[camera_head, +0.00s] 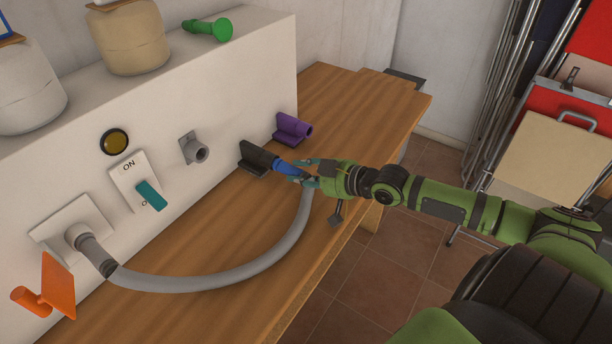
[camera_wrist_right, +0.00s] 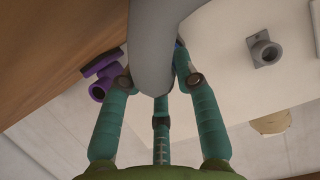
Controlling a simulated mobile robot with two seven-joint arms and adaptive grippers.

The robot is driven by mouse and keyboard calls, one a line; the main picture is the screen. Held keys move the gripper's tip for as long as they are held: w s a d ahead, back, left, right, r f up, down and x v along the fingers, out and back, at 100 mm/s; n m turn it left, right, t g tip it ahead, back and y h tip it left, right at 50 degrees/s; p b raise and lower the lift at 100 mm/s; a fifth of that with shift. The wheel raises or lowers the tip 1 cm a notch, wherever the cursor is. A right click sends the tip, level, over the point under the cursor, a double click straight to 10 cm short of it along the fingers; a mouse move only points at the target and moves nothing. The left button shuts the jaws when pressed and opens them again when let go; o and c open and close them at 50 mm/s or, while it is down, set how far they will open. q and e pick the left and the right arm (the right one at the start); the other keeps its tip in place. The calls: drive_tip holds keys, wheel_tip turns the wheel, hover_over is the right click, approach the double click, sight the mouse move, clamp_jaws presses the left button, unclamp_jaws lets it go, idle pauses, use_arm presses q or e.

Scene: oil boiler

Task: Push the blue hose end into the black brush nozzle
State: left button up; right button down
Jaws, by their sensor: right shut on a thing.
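The black brush nozzle (camera_head: 258,158) lies on the wooden table against the white box's front, its round opening toward the right. The blue hose end (camera_head: 286,168) is lined up with that opening and appears to meet it; how far in it sits I cannot tell. My right gripper (camera_head: 303,172) is shut on the blue hose end, its fingers around it. The grey hose (camera_head: 210,284) curves from the box's left socket to my gripper. In the wrist view the grey hose (camera_wrist_right: 152,45) passes between my right fingers (camera_wrist_right: 155,88) and hides the nozzle. My left gripper is not in view.
A purple nozzle (camera_head: 293,129) lies just behind the black one. A grey wall outlet (camera_head: 194,148), teal switch (camera_head: 150,194) and orange nozzle (camera_head: 50,288) are to the left. The table (camera_head: 345,110) is clear at its back right. Folded chairs stand at the right.

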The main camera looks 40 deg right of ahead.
drive_tip(key=shift+w, duration=0.15)
drive_tip(key=c, duration=0.8)
unclamp_jaws()
drive_tip(key=shift+c, duration=0.2)
drive_tip(key=shift+v, duration=3.7)
drive_tip(key=shift+r, duration=0.1)
